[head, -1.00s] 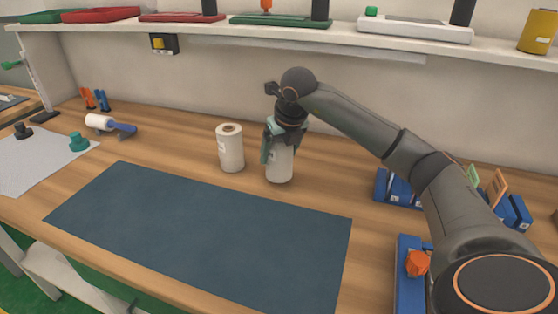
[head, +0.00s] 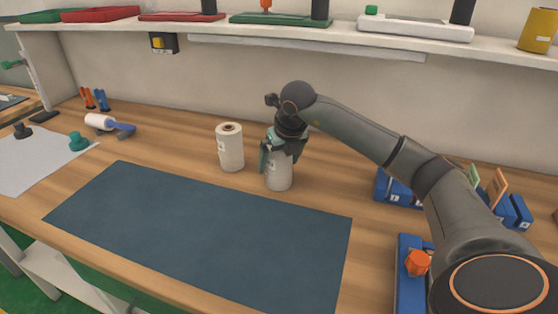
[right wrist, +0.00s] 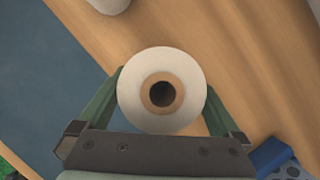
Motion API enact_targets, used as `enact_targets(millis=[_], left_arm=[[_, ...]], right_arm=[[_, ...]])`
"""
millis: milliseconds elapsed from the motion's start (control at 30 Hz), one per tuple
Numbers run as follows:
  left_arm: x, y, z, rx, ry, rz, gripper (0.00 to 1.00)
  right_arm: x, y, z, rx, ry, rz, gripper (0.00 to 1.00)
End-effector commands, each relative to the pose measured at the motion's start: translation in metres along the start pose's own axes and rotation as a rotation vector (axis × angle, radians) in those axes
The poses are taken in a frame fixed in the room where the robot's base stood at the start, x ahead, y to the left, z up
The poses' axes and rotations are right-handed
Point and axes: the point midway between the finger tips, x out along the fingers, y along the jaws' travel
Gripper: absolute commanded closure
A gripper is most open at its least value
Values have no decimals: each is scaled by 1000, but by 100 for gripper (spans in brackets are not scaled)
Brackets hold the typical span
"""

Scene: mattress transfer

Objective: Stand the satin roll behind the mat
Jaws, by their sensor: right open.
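Two white rolls stand upright behind the dark blue mat (head: 200,225) in the head view. The left roll (head: 230,150) stands free. My right gripper (head: 279,160) is above the right roll (head: 278,178), with its open fingers around the roll's upper part. In the right wrist view this roll (right wrist: 190,90) is seen from its top end, with a brown core and dark hole, between the two green fingers. Which roll is the satin one I cannot tell, as labels are too small to read. My left gripper is out of view.
A white-and-blue hand roller (head: 108,124) lies at the left rear near a grey sheet (head: 40,160). Blue holders (head: 395,190) stand at the right. A shelf (head: 300,32) with trays runs above the back. The mat is bare.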

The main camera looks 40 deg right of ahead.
Motion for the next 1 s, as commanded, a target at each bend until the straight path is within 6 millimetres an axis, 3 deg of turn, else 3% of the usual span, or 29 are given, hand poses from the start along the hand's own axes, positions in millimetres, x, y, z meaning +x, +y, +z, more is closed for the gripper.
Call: enact_targets(millis=[167,600,800,1000], left_arm=[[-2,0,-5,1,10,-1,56],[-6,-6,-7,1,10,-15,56],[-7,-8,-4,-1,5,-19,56],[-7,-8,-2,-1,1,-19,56]], right_arm=[[-19,0,3,0,-4,2,0],[-107,0,2,1,-4,1,0],[-122,0,2,0,-1,1,0],[-123,0,1,0,0,0,0]])
